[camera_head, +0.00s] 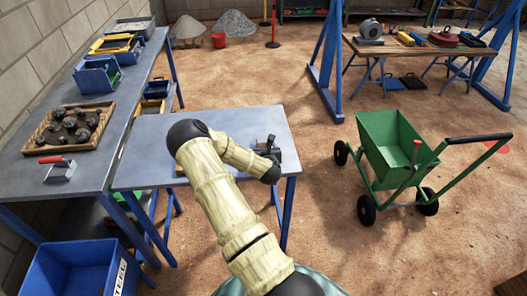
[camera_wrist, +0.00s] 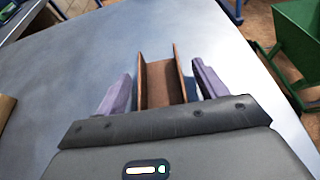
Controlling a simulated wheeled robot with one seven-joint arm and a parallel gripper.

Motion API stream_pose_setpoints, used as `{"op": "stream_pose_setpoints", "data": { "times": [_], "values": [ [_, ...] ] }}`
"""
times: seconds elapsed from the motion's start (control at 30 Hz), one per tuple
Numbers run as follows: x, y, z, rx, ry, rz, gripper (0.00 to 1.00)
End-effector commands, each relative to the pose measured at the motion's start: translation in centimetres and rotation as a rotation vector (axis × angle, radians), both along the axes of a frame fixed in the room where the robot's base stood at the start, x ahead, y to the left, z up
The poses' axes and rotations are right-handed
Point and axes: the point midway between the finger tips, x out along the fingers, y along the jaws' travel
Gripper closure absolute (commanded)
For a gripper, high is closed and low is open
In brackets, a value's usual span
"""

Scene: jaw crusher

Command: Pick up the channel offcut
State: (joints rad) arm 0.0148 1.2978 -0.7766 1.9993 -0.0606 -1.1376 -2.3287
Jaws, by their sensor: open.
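The channel offcut is a rust-brown U-shaped metal piece (camera_wrist: 161,84) with two upright walls, seen in the wrist view on the grey table (camera_wrist: 75,70). My gripper (camera_wrist: 164,84) is open, with one purple-grey finger on each side of the channel. The near end of the channel lies between the fingers and its far end reaches beyond them. A gap shows on both sides, so the fingers look apart from it. In the head view my gripper (camera_head: 268,148) is over the right part of the small table (camera_head: 150,135), and my arm hides the channel there.
A long bench (camera_head: 25,190) on the left holds a wooden tray of dark rocks (camera_head: 70,126) and a red-handled scoop or brush (camera_head: 58,168). A blue bin marked "STEEL" (camera_head: 75,265) stands at lower left. A green cart (camera_head: 385,140) stands right of the table on open dirt floor.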

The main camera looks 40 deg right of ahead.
Motion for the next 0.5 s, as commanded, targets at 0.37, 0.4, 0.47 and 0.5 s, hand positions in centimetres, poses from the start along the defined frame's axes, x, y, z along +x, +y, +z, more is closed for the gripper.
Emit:
{"op": "stream_pose_setpoints", "data": {
  "times": [0.37,0.4,0.47,0.5],
  "values": [
    [-0.01,0.02,0.01,0.0,0.0,0.0,0.31],
    [-0.02,0.02,0.01,0.0,0.0,0.0,0.39],
    [-0.02,0.02,0.01,0.0,0.0,0.0,0.51],
    [-0.02,0.02,0.01,0.0,0.0,0.0,0.59]
  ]
}}
